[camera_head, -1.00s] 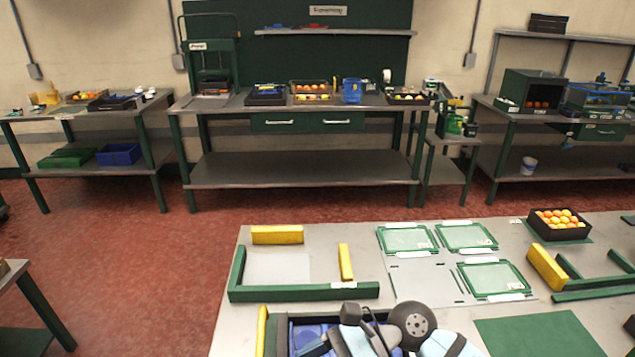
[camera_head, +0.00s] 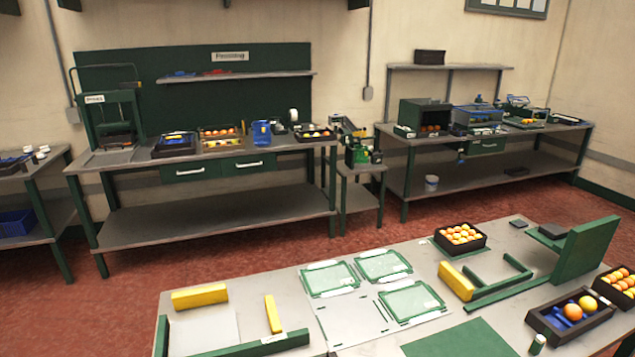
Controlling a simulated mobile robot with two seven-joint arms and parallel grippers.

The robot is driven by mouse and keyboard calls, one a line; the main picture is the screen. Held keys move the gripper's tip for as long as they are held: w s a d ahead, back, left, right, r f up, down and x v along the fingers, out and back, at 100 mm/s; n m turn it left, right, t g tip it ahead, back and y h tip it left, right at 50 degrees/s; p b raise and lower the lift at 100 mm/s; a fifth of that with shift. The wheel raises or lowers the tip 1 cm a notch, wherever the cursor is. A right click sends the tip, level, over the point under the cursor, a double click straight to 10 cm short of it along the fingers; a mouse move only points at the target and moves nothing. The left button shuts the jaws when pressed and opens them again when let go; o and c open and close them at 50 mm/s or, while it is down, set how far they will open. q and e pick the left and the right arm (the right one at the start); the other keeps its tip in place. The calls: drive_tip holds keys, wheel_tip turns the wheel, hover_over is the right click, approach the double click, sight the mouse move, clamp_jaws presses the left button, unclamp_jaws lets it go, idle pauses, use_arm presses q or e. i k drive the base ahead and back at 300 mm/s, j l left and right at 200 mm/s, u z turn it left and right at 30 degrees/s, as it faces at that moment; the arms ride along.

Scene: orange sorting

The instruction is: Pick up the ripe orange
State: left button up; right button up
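Several oranges (camera_head: 460,234) fill a black crate (camera_head: 461,250) at the back of the near table. A low dark tray (camera_head: 545,332) at the right holds two orange fruits, one deeper orange (camera_head: 573,311) and one lighter (camera_head: 587,303), beside blue pieces. Another dark crate (camera_head: 604,294) of oranges is cut by the right edge. I cannot tell which fruit is the ripe orange. Neither of my grippers is in view.
The near table (camera_head: 360,349) carries green frames (camera_head: 408,301), yellow blocks (camera_head: 200,297), green rails and an upright green panel (camera_head: 583,252). A green mat (camera_head: 458,340) is bare. Red floor separates it from the back workbench (camera_head: 215,205).

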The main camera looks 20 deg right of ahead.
sight(573, 312)
drive_tip(key=l+z, duration=0.1)
drive_tip(key=z, duration=1.95)
drive_tip(key=i+l, duration=1.05)
drive_tip(key=l, duration=0.15)
drive_tip(key=i+l+u, duration=0.1)
drive_tip(key=i+l, duration=0.4)
drive_tip(key=l, duration=0.1)
